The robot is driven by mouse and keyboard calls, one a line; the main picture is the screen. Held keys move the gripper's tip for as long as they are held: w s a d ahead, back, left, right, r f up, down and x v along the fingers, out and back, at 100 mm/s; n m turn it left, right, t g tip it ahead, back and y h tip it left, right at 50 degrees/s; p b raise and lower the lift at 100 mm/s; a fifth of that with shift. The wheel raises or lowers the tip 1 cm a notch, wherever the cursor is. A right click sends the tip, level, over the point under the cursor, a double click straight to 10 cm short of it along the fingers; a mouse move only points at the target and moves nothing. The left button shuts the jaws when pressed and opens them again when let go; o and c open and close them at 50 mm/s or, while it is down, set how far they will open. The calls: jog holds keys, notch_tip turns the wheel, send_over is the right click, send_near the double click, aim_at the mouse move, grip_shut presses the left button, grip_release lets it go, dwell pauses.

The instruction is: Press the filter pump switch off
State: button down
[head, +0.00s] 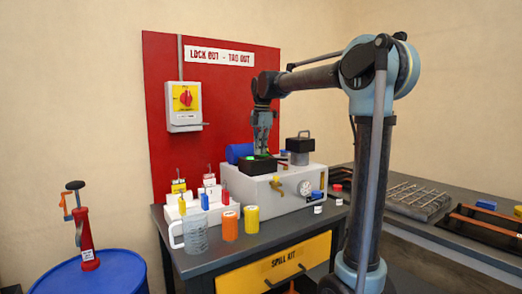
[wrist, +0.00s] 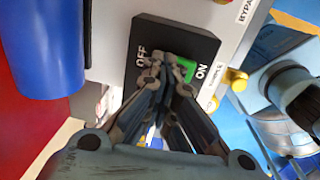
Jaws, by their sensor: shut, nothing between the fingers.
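The filter pump switch is a black box with a green lit rocker and white OFF and ON lettering. It shows in the wrist view (wrist: 190,41) and on top of the white unit in the head view (head: 258,166). My gripper (head: 262,152) points down over the switch, shut and empty. In the wrist view its fingertips (wrist: 160,62) lie over the rocker between the words, closer to OFF. They cover part of the rocker, while green shows on the ON side. I cannot tell whether the tips touch it.
The white unit (head: 262,192) carries a blue cylinder (head: 238,152) left of the switch and a black-topped part (head: 299,143) on the right. A jug (head: 194,234), an orange cup (head: 230,225) and a yellow cup (head: 252,219) stand in front. The red lockout board (head: 215,100) is behind.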

jog(key=shift+w+a+f, duration=0.1)
jog(key=shift+f, duration=0.1)
dwell(0.5)
jog(key=shift+s+f, duration=0.1)
jog(key=shift+s, duration=0.2)
